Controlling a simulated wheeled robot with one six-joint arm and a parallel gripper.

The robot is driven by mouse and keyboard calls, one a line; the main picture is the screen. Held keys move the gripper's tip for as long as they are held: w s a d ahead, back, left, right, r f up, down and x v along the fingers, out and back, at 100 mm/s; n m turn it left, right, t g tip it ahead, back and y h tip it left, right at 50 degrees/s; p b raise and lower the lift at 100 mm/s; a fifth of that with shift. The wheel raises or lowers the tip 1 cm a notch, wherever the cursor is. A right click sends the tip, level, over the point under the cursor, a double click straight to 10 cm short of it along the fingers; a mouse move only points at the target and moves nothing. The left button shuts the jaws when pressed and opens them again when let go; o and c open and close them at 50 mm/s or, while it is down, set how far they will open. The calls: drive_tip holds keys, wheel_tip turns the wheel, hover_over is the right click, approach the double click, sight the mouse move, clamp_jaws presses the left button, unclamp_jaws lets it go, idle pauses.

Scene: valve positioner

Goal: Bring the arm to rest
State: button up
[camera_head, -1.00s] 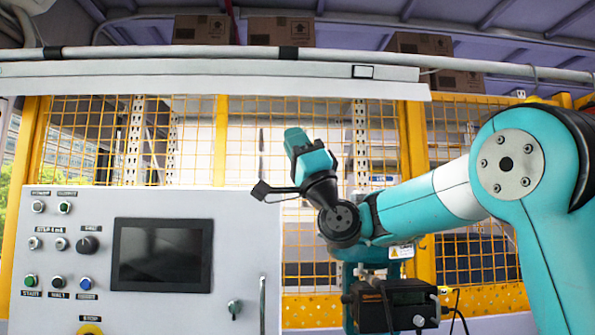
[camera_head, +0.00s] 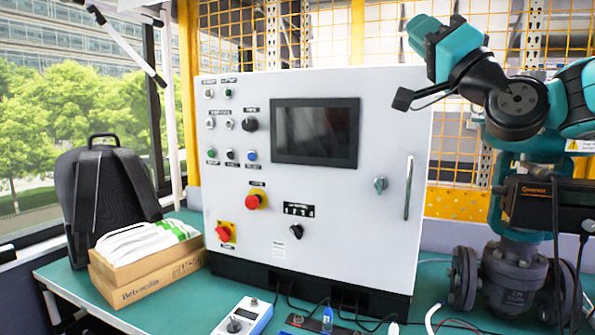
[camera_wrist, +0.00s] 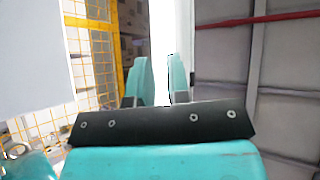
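My gripper (camera_head: 424,36) is raised at the upper right of the head view, in front of the yellow mesh fence and beside the control cabinet's top right corner. It points up and to the left, clear of the cabinet in the picture. My teal and black arm reaches in from the right edge. In the wrist view my gripper (camera_wrist: 161,78) shows two teal fingers with a narrow bright gap between them. Nothing shows between the fingers. The fingertips are small and partly hard to read in the head view.
The grey control cabinet (camera_head: 375,236) stands on a green bench (camera_head: 182,296). A black positioner box (camera_head: 549,204) on a dark valve (camera_head: 514,281) stands below my arm. A cardboard box (camera_head: 140,283), a black backpack (camera_head: 100,190) and a handheld meter (camera_head: 243,318) are at left and front.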

drive_tip(key=s+a+f+n+g+h+p, duration=0.1)
drive_tip(key=s+a+f+n+g, duration=0.2)
drive_tip(key=a+f+g, duration=0.4)
drive_tip(key=s+a+f+n+g+h+p, duration=0.1)
drive_tip(key=s+a+f+n+g, duration=0.2)
drive_tip(key=f, duration=0.6)
drive_tip(key=s+d+f+n+g+h, duration=0.1)
drive_tip(key=s+f+g+h, duration=0.2)
drive_tip(key=s+f+g, duration=0.3)
drive_tip(key=s+d+f+n+g+h+p, duration=0.1)
drive_tip(key=s+f+g+h, duration=0.3)
drive_tip(key=s+f, duration=0.7)
drive_tip(key=s+d+g, duration=0.1)
drive_tip(key=s+g, duration=0.1)
drive_tip(key=s, duration=0.2)
drive_tip(key=shift+d+f+h, duration=0.3)
